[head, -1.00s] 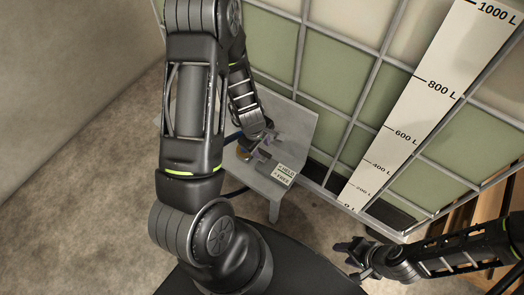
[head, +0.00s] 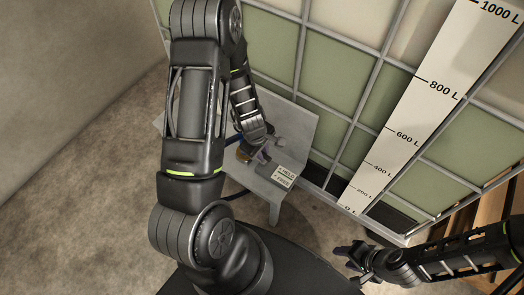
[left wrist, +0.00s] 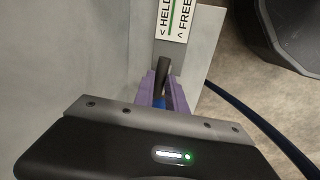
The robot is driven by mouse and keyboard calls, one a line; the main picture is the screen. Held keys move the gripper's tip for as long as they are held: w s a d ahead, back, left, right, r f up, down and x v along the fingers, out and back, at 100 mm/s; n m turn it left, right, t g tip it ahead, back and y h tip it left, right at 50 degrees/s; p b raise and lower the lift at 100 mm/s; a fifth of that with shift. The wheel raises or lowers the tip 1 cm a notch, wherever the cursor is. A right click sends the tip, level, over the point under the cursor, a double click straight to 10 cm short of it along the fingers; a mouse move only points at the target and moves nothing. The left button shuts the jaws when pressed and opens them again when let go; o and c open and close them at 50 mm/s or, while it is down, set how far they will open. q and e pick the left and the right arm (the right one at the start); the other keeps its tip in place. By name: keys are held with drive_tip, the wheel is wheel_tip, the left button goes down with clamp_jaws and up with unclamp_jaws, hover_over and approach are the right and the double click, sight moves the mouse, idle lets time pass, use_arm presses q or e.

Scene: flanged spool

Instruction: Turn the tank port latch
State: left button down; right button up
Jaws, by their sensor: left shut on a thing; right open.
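The latch shows in the left wrist view as a short dark lever (left wrist: 162,68) just below a white label. My left gripper (left wrist: 163,93) has its purple fingers shut on this lever, one on each side. In the head view my left gripper (head: 260,155) is at the grey stand, partly hidden by its own wrist. A bit of blue shows between the fingers. My right gripper (head: 352,257) is open and empty at the lower right.
The grey stand (head: 297,128) is beside the caged tank (head: 335,65), which has a litre scale (head: 420,95). An orange-brown part (head: 242,155) sits by my left gripper. A dark blue hose (left wrist: 255,118) runs past it. Wooden boards (head: 490,210) are at the right.

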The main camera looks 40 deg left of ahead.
idle(0.3)
use_arm(q)
drive_tip(key=shift+n, duration=0.6)
drive_tip(key=c, duration=1.4)
unclamp_jaws()
drive_tip(key=shift+o, duration=0.2)
wheel_tip(320, 180, up, 8)
drive_tip(key=s+p, duration=0.1)
drive_tip(key=p, duration=0.2)
drive_tip(key=shift+s+f, duration=0.2)
drive_tip(key=shift+s, duration=0.1)
